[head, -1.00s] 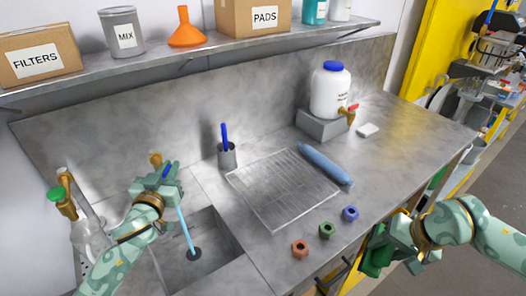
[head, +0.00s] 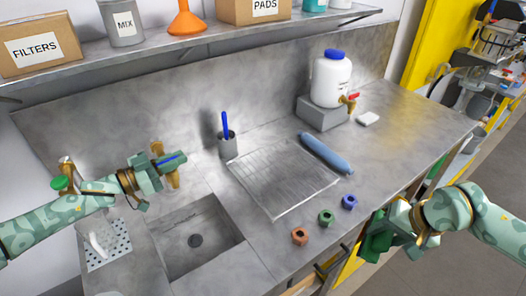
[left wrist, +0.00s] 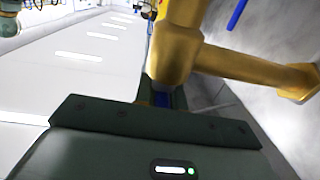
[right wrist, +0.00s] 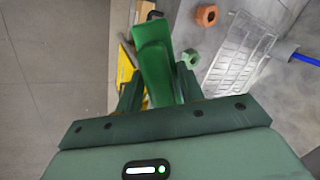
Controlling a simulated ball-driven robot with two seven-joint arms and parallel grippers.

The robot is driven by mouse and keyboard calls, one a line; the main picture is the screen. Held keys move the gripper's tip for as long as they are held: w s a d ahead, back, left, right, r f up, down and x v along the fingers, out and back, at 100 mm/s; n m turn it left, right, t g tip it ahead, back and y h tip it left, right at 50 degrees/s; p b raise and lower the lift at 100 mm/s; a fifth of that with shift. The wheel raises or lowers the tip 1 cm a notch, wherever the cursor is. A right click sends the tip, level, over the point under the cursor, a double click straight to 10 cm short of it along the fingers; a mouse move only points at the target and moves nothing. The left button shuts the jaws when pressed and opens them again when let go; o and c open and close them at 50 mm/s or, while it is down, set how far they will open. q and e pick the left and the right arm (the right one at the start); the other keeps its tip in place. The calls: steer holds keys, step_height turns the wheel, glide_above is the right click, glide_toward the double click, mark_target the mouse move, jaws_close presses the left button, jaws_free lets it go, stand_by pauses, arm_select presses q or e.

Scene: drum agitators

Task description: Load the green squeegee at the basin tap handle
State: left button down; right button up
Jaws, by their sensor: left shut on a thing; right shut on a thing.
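The basin tap (head: 172,180) is brass with a blue handle (head: 172,160) and stands behind the sunken basin (head: 168,258). My left gripper (head: 160,166) is shut on this handle. In the left wrist view the brass tap (left wrist: 178,50) fills the middle, and a bit of the blue handle (left wrist: 162,99) shows between the fingers. No water stream shows in the basin. My right gripper (head: 380,232) is shut on the green squeegee (right wrist: 155,65) off the counter's front edge. The squeegee is partly hidden by the gripper in the head view.
A green-handled tap (head: 64,178) stands at left above a clear jug (head: 98,238). A drying rack (head: 282,178), a blue roll (head: 326,153), a cup with a blue stick (head: 227,145) and three coloured nuts (head: 326,217) lie rightward. A white jug (head: 331,80) stands behind.

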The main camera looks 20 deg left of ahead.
arm_select(q)
steer(key=shift+m+g+h, duration=0.4)
steer(key=shift+h, duration=0.1)
arm_select(e)
steer(key=shift+f, duration=0.5)
arm_select(q)
steer(key=shift+b, duration=0.3)
steer(key=c, duration=1.5)
jaws_free()
steer(key=shift+o, duration=0.2)
